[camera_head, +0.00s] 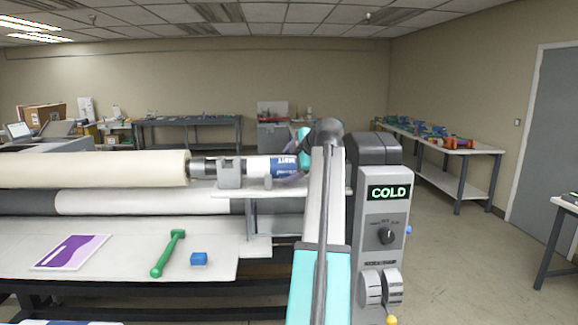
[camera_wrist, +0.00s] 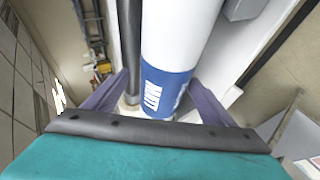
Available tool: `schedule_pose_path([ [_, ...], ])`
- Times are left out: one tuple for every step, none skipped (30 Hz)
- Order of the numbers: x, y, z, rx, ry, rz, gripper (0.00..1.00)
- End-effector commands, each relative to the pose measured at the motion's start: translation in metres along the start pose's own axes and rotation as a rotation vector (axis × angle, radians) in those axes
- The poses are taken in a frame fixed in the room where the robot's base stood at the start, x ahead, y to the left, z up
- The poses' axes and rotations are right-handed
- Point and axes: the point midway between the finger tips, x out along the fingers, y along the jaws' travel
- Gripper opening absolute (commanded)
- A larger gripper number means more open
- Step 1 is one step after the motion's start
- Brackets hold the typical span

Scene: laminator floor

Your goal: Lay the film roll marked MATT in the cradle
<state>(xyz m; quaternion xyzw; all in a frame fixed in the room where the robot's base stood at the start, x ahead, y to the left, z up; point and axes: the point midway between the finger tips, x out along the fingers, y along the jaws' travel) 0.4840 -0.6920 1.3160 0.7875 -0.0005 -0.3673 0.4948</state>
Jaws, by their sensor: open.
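The film roll marked MATT (camera_head: 283,166) is white with a blue end band. It lies level at the grey cradle (camera_head: 229,174) on a pale shelf beside the laminator. In the wrist view the roll (camera_wrist: 180,35) runs away from me, its blue end with white lettering nearest. My gripper (camera_wrist: 157,82) is open, with one purple finger on each side of the blue end; I cannot tell whether they touch it. In the head view my arm hides the roll's right end and most of the gripper. The roll's seating in the cradle is partly hidden.
A large cream roll (camera_head: 95,169) lies left of the cradle. The control column (camera_head: 383,235) reading COLD stands close right of my arm. Floor is open at right.

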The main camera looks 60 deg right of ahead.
Motion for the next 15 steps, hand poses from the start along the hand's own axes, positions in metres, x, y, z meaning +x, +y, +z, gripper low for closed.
schedule_pose_path([
  [0.0, 0.0, 0.0, 0.0, 0.0, -0.001, 0.77],
  [0.001, -0.001, 0.0, 0.0, 0.0, -0.003, 0.77],
  [0.001, -0.001, 0.0, 0.0, 0.0, -0.003, 0.77],
  [0.0, -0.001, 0.0, 0.0, 0.0, -0.003, 0.77],
  [0.0, -0.001, 0.0, 0.0, 0.0, -0.003, 0.77],
  [-0.001, -0.001, 0.0, 0.0, 0.0, -0.003, 0.77],
  [-0.002, -0.001, 0.0, 0.0, 0.0, -0.002, 0.77],
  [-0.003, -0.001, 0.0, 0.0, 0.0, -0.002, 0.77],
  [-0.005, -0.001, 0.0, 0.0, 0.0, -0.002, 0.77],
  [-0.007, -0.001, 0.0, 0.0, -0.001, -0.001, 0.77],
  [-0.01, -0.001, 0.0, 0.0, -0.001, -0.001, 0.77],
  [-0.013, -0.001, 0.0, 0.0, -0.001, 0.0, 0.77],
  [-0.016, -0.001, 0.0, 0.0, -0.001, 0.0, 0.77],
  [-0.019, -0.001, 0.001, 0.0, -0.001, 0.0, 0.77],
  [-0.024, -0.002, 0.001, 0.0, -0.001, 0.0, 0.77],
])
